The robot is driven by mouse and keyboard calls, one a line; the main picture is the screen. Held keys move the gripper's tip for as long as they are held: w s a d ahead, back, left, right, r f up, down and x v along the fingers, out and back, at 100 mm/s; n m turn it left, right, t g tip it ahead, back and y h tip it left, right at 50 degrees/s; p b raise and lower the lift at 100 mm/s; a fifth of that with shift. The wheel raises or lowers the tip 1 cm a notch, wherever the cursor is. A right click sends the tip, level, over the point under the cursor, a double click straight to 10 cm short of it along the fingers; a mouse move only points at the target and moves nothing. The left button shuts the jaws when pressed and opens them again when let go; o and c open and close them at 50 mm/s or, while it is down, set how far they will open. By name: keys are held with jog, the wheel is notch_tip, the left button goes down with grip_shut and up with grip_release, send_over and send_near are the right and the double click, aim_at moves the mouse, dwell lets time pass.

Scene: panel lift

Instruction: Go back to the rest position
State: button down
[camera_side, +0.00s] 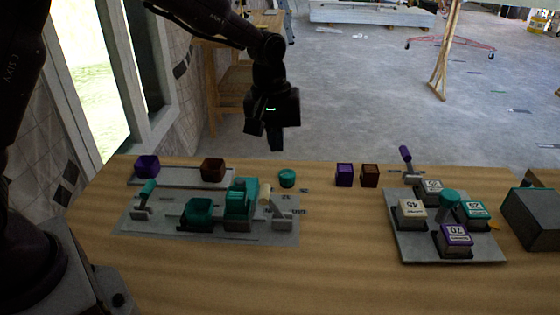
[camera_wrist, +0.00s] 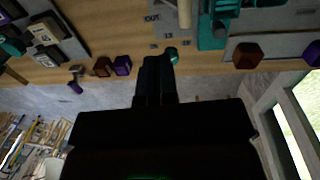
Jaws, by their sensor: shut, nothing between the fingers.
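My gripper (camera_side: 268,138) hangs in the air above the far edge of the wooden table, fingers pointing down and closed together. Nothing is held between them. In the wrist view the dark gripper (camera_wrist: 158,66) fills the lower middle, its fingertips close in the picture to a small teal round piece (camera_wrist: 172,55). That teal piece (camera_side: 287,178) lies on the table in the side view, below and apart from the gripper.
The left panel (camera_side: 150,228) carries teal blocks and levers. Purple (camera_side: 344,174) and brown (camera_side: 369,175) cubes stand mid-table. The right panel (camera_side: 410,250) holds numbered blocks and a teal knob. A grey box (camera_side: 535,217) sits far right. Air around the gripper is clear.

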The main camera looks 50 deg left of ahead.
jog(key=s+a+r+m+t, duration=0.2)
jog(key=s+r+m, duration=0.2)
jog(key=s+r, duration=0.3)
jog(key=s+a+r+m+t, duration=0.2)
jog(key=s+r+m, duration=0.3)
jog(key=s, duration=1.3)
notch_tip(320, 180, up, 2)
jog(key=shift+s+a+t+y, duration=0.15)
jog(key=shift+s+t+y, duration=0.05)
jog(key=shift+t+y, duration=0.2)
